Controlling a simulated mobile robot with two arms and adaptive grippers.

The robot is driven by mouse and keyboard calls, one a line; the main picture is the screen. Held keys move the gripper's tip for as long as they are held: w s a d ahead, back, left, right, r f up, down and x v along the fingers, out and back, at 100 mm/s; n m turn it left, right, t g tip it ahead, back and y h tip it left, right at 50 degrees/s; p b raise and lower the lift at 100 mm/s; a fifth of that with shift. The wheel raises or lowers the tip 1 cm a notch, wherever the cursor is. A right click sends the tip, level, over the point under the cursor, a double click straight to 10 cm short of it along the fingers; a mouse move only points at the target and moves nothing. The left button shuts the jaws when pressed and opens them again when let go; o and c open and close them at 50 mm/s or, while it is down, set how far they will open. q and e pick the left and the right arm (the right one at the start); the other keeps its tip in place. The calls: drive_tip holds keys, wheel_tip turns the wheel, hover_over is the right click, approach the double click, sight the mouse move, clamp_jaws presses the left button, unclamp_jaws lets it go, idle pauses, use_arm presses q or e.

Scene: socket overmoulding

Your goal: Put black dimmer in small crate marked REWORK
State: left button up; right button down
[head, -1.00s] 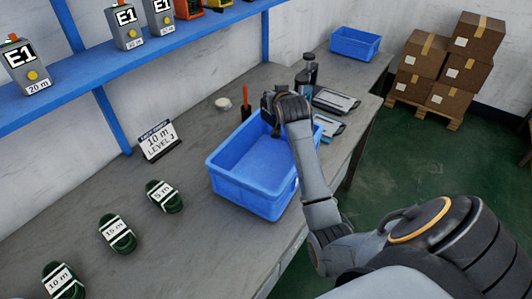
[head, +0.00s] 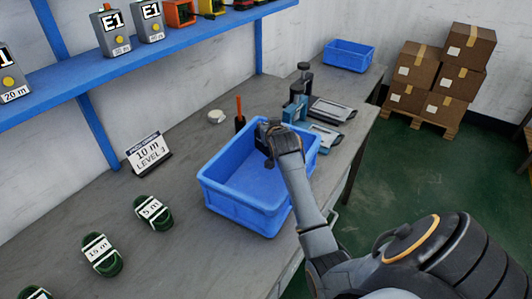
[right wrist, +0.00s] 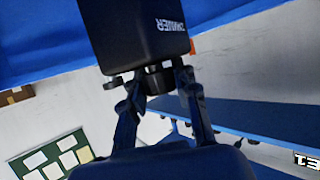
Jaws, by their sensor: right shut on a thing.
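My right gripper (head: 270,140) is over the far right part of the near blue crate (head: 222,197), close to its rim. It is shut on the black dimmer (right wrist: 135,35), whose white lettering shows upside down in the right wrist view. In the head view the dimmer is mostly hidden by the gripper. A smaller-looking blue crate (head: 349,56) stands on the far end of the bench. I can read no REWORK mark on either crate. The visible floor of the near crate is bare. My left gripper is not in view.
Dark bottles (head: 304,77) and flat grey devices (head: 331,110) stand beyond the near crate. Green coils (head: 153,212) lie at left. A blue shelf (head: 150,60) runs above.

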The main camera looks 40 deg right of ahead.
sight(259, 145)
wheel_tip(259, 145, down, 4)
drive_tip(key=shift+r, duration=0.2)
wheel_tip(259, 145, down, 4)
drive_tip(key=shift+r, duration=0.2)
drive_tip(key=shift+f, duration=0.15)
drive_tip(key=c, duration=1)
unclamp_jaws()
